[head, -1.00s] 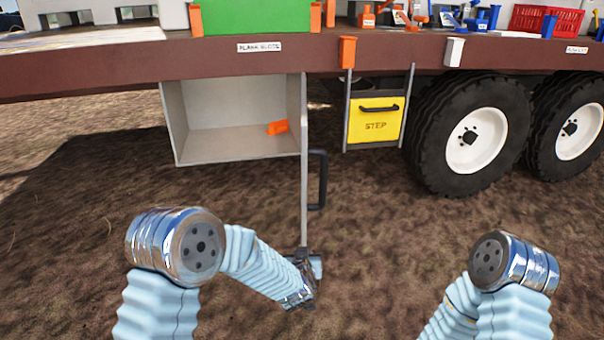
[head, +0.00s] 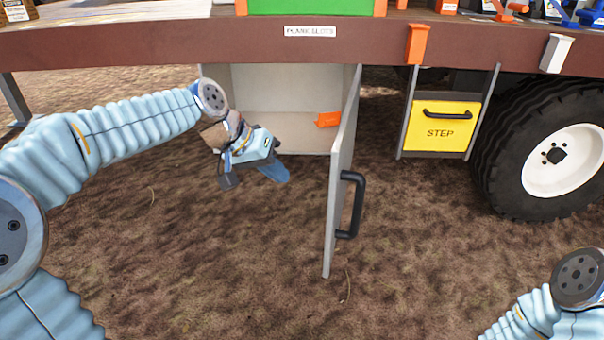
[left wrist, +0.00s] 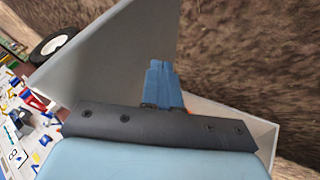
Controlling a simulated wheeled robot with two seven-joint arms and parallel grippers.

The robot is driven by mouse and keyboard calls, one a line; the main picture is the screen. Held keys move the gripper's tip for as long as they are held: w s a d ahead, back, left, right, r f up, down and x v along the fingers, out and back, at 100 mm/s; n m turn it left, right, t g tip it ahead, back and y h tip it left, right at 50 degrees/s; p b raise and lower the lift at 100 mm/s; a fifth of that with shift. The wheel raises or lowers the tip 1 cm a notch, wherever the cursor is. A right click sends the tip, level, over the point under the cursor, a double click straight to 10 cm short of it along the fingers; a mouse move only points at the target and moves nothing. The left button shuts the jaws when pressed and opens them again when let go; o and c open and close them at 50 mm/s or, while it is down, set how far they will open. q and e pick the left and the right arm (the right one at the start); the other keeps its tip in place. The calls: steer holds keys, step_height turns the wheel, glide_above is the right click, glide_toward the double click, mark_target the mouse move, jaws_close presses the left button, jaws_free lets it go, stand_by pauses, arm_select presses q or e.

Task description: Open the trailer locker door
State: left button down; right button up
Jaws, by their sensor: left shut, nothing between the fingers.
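The grey locker (head: 285,105) hangs under the trailer bed with its front uncovered, and an orange block (head: 328,119) shows inside. Its door (head: 338,190) stands swung out towards me, seen nearly edge-on, with the black handle (head: 350,205) on its right, outer face. My left gripper (head: 276,172) is in front of the locker, left of the door on its inner side, apart from the handle. Its blue fingers are shut and empty. In the left wrist view the fingers (left wrist: 160,84) show before a grey panel (left wrist: 115,50). My right gripper is out of view.
The trailer bed's brown edge (head: 200,48) runs above the locker. A yellow step box (head: 440,133) and a large wheel (head: 560,160) stand to the right. The dirt ground (head: 230,260) in front is clear.

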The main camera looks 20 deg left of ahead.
arm_select(q)
steer(key=w+d+f, duration=0.3)
steer(key=d+f, duration=0.4)
steer(key=d, duration=0.1)
steer(key=shift+w+p, duration=0.4)
